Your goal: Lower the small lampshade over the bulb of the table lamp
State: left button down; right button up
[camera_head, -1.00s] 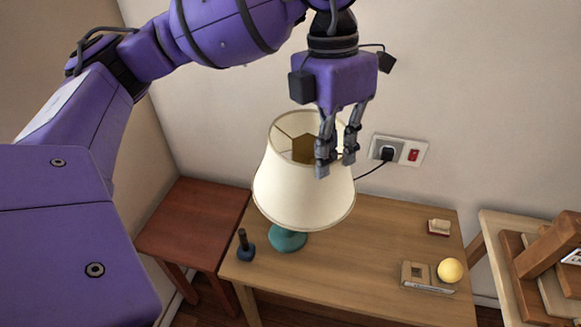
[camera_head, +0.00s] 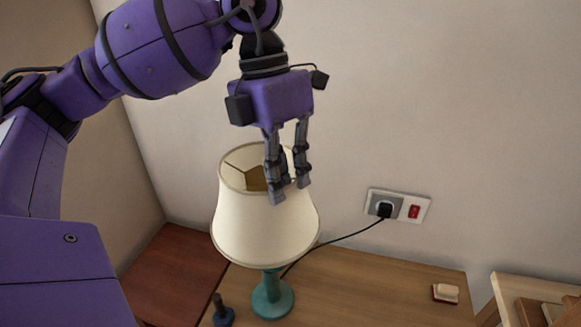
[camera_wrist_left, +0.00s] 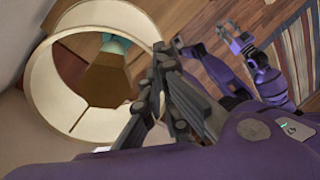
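The cream lampshade (camera_head: 262,225) is upright above the teal lamp base (camera_head: 271,297) in the head view, with part of the stem showing below its lower edge. My left gripper (camera_head: 290,190) is shut on the right side of the shade's upper rim. In the left wrist view my left fingers (camera_wrist_left: 160,95) pinch the rim of the shade (camera_wrist_left: 42,85). A bit of the teal lamp (camera_wrist_left: 115,44) shows through the shade. The bulb is not visible.
A black cord runs from the lamp to the wall socket (camera_head: 384,207). The wooden table (camera_head: 375,290) also holds a small dark-handled object (camera_head: 221,312) left of the lamp and a small cream and red block (camera_head: 445,293) at right. A reddish side table (camera_head: 175,275) stands at left.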

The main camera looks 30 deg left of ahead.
pick_arm(q)
jog(key=shift+a+b+x, duration=0.25)
jog(key=shift+b+x, duration=0.2)
jog(key=shift+x, duration=0.6)
jog(key=x, duration=0.1)
jog(key=b+x, duration=0.1)
jog(key=x, duration=0.1)
jog(key=shift+w+a+f, duration=0.15)
jog(key=shift+a+f, duration=0.05)
jog(key=shift+a, duration=0.1)
pick_arm(e)
notch_tip(320, 180, down, 2)
jog(key=shift+w+f, duration=0.1)
jog(key=shift+f, duration=0.1)
jog(key=shift+r, duration=0.1)
pick_arm(q)
jog(key=shift+f, duration=0.15)
